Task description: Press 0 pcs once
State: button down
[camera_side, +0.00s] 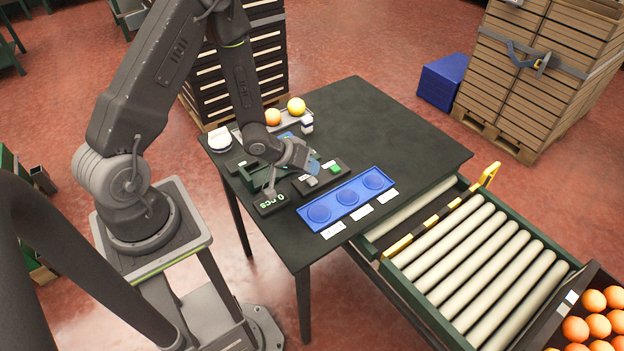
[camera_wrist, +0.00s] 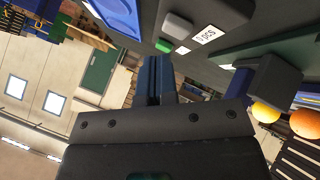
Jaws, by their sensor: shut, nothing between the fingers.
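A dark button panel (camera_side: 322,178) lies on the table beside the blue tray. It carries a green button (camera_side: 336,169) and a grey button (camera_side: 311,181), with small white labels beside them. A black display (camera_side: 270,203) reading "0 PCS" stands to its left. My gripper (camera_side: 314,166) is shut and empty, with its bluish tips just above or behind the panel; contact cannot be told. In the wrist view, the shut fingers (camera_wrist: 156,80) point toward the panel, where a grey button (camera_wrist: 176,26) and a white label ending in "PCS" (camera_wrist: 205,35) show.
Two fruits, an orange (camera_side: 272,117) and a yellow one (camera_side: 297,106), rest at the back. A roller conveyor (camera_side: 470,255) runs at the right. The table's right side (camera_side: 400,135) is clear.

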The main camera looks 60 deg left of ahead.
jog(key=shift+r, duration=2.45)
jog(key=shift+r, duration=0.1)
notch_tip(320, 180, up, 9)
jog(key=a+m+y, duration=0.1)
jog(key=y, duration=0.2)
notch_tip(320, 180, up, 8)
jog(key=m+g+y, duration=0.1)
jog(key=y, duration=0.1)
send_over(311, 178)
jog(key=s, duration=0.4)
jog(key=s+d+r+m+g+h, duration=0.1)
jog(key=s+d+r, duration=0.2)
jog(key=s, duration=0.4)
jog(key=s+d+r+m+g+h, duration=0.1)
jog(key=s+d+r+m, duration=0.1)
jog(key=s+d+r, duration=0.2)
jog(key=s+r, duration=0.2)
jog(key=s, duration=0.1)
jog(key=shift+s+d, duration=0.3)
jog(key=shift+s, duration=0.05)
